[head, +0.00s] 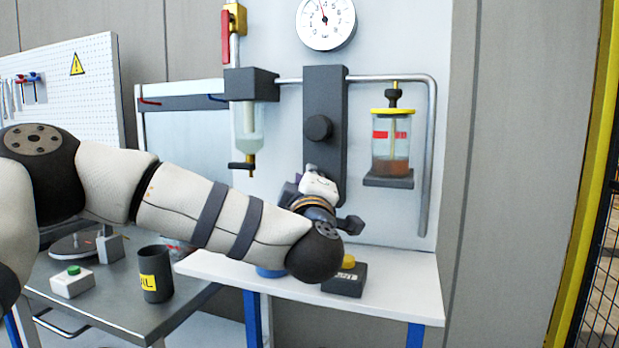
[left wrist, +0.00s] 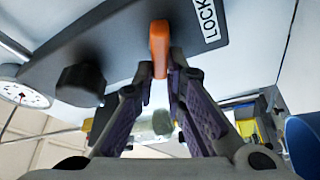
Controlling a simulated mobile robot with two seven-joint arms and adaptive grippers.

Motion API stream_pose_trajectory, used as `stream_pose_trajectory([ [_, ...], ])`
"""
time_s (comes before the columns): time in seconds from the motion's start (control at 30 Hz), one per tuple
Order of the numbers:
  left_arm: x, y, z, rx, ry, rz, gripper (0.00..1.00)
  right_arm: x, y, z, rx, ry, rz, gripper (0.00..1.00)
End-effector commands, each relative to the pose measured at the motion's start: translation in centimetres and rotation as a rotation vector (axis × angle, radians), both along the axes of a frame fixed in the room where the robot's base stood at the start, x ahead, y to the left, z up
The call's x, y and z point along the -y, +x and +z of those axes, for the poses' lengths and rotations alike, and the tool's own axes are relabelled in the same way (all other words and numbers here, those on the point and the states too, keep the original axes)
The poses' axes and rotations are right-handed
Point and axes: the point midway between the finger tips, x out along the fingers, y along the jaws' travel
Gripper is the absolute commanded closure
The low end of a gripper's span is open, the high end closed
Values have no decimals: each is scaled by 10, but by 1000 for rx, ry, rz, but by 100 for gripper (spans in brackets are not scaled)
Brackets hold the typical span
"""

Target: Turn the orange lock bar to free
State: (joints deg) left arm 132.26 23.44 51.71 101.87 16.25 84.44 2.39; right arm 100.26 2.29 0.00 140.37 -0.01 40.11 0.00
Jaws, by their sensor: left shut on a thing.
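The orange lock bar (left wrist: 159,42) is on the dark panel in the left wrist view. A white label reading "LOCK" (left wrist: 207,18) is beside it on the right. My left gripper (left wrist: 159,76) is shut on the bar, one finger on each side. In the head view my left gripper (head: 318,187) is at the lower end of the upright dark panel (head: 325,95), and my arm and gripper hide the bar there. No "free" mark is visible. My right gripper is in neither view.
A black knob (head: 318,127) sticks out of the panel above my gripper. A jar with a yellow lid (head: 391,140) stands to the right. A white shelf (head: 408,285) with a yellow-button box (head: 345,280) is below my forearm. A dark cup (head: 155,274) stands on the left table.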

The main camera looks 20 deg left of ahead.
Motion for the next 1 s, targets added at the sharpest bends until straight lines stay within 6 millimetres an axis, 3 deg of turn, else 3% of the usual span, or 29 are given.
stream_pose_trajectory([
  [0.5,0,0,-4,-13,-372,-4,100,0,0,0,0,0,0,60],
  [1.0,0,0,-5,-16,-476,-5,100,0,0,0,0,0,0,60],
])
